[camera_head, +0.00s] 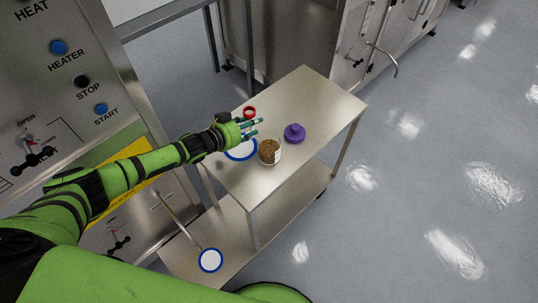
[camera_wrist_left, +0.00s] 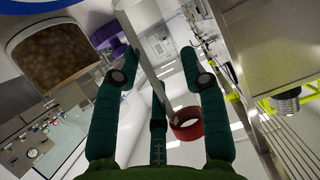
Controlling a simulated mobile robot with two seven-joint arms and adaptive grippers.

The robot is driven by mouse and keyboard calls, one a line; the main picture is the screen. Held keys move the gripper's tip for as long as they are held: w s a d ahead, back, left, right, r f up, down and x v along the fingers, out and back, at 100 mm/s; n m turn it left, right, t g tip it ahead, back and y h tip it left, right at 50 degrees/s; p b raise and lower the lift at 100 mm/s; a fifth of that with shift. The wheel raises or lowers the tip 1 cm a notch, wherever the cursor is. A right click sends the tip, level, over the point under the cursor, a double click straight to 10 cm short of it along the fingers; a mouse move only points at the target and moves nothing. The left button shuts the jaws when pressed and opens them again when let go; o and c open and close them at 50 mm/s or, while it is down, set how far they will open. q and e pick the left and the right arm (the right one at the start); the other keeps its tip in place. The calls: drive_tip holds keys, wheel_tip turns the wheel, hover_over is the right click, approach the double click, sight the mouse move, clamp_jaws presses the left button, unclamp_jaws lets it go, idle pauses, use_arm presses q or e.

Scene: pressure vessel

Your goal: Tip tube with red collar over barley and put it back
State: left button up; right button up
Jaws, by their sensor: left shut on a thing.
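The tube with the red collar (camera_wrist_left: 187,123) shows in the wrist view as a clear, pale shaft (camera_wrist_left: 143,42) between the teal fingers of my left gripper (camera_wrist_left: 160,75). In the head view the red collar (camera_head: 249,112) shows just behind the left gripper (camera_head: 254,128), which is shut on the tube; the shaft is hard to make out there. The barley (camera_head: 268,147) is brown grain in a clear round jar on the table, just in front of the gripper; it also shows in the wrist view (camera_wrist_left: 60,50) at upper left. My right gripper is not in view.
The small steel table (camera_head: 309,90) also bears a purple object (camera_head: 295,133) right of the jar and a blue-rimmed white disc (camera_head: 240,155) under the gripper. Another blue-rimmed disc (camera_head: 210,260) is lower down. A control panel (camera_head: 60,75) stands at left. The table's far end is clear.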

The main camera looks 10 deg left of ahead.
sight(249, 112)
use_arm(q)
drive_tip(key=shift+w+a+f+b, duration=0.1)
drive_tip(key=shift+a+f+b, duration=0.05)
drive_tip(key=shift+f+b, duration=0.15)
drive_tip(key=shift+r+n, duration=0.1)
drive_tip(key=shift+n, duration=0.2)
drive_tip(key=shift+r+p, duration=1.65)
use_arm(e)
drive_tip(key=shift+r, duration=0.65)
use_arm(q)
drive_tip(key=shift+f, duration=0.1)
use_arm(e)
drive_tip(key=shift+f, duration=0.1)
